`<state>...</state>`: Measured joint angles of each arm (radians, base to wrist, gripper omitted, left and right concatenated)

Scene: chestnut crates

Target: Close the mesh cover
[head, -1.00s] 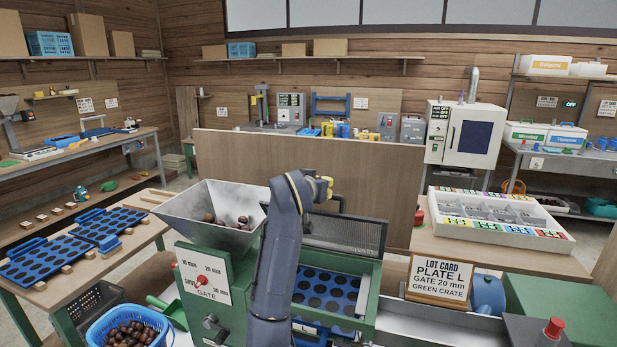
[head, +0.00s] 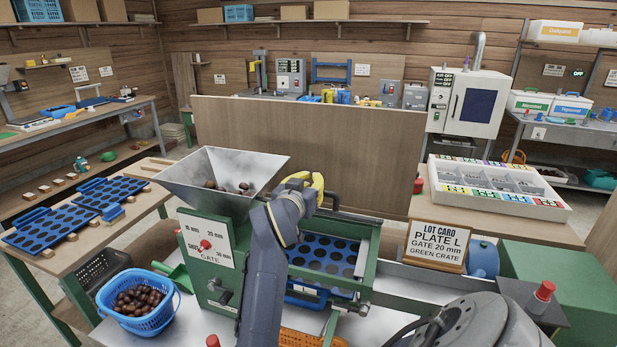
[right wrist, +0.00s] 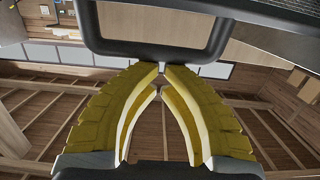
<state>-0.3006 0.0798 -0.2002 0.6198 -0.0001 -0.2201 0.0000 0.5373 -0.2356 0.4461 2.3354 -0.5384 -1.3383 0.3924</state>
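The mesh cover (head: 358,219) is at the back of the green-framed machine (head: 370,285). In the head view it shows almost edge-on, not lying over the blue plate with round holes (head: 322,262), which is uncovered. Its dark handle (head: 337,198) is beside my right gripper (head: 318,188). In the right wrist view the handle (right wrist: 160,52) crosses just at the yellow fingertips (right wrist: 162,70), which are together. I see nothing held between them; exact contact is unclear. A bit of mesh (right wrist: 305,18) shows at the upper right. My left gripper is not in view.
A metal hopper (head: 190,180) with chestnuts stands left of the cover. A lot card (head: 436,243) and a white sorting tray (head: 490,190) are at the right. A blue basket of chestnuts (head: 160,318) is at the front left. A wooden panel (head: 300,130) stands behind.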

